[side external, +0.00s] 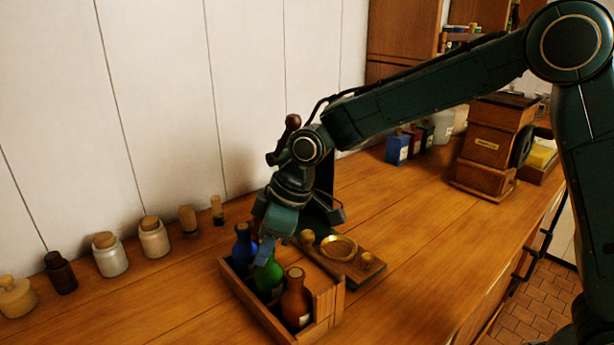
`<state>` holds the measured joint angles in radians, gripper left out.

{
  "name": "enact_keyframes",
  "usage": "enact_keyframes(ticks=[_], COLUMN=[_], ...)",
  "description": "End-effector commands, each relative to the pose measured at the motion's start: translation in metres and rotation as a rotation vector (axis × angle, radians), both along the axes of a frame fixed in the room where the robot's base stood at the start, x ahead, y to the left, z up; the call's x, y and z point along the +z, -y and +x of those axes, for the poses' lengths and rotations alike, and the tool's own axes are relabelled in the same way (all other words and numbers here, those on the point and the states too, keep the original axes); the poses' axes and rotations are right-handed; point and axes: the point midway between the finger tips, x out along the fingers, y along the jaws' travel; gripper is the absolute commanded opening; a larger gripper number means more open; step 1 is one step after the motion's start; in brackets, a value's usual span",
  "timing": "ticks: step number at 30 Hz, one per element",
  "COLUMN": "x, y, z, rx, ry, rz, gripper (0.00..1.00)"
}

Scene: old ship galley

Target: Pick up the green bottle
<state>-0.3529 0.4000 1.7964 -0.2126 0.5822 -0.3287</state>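The green bottle (268,281) stands in a wooden crate (335,307), between a blue bottle (243,252) on its left and a brown bottle (297,300) on its right. My gripper (264,258) points down at the green bottle's top. A teal finger covers the bottle's neck in this view. I cannot see the other finger clearly, and I cannot tell whether the fingers touch the bottle or are closed on it.
A board with a brass dish (339,247) and wooden knobs lies right behind the crate. Several jars, such as a white one (110,256), line the wall. A wooden grinder box (490,143) stands at the back right. The counter's right front is clear.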

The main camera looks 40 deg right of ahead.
Motion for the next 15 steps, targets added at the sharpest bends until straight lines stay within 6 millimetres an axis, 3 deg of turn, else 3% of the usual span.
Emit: enact_keyframes(ticks=[15], x=[0.0039], y=[-0.0003], z=[0.0006], rx=[0.001], ry=[0.004], rz=[0.002], gripper=[0.0])
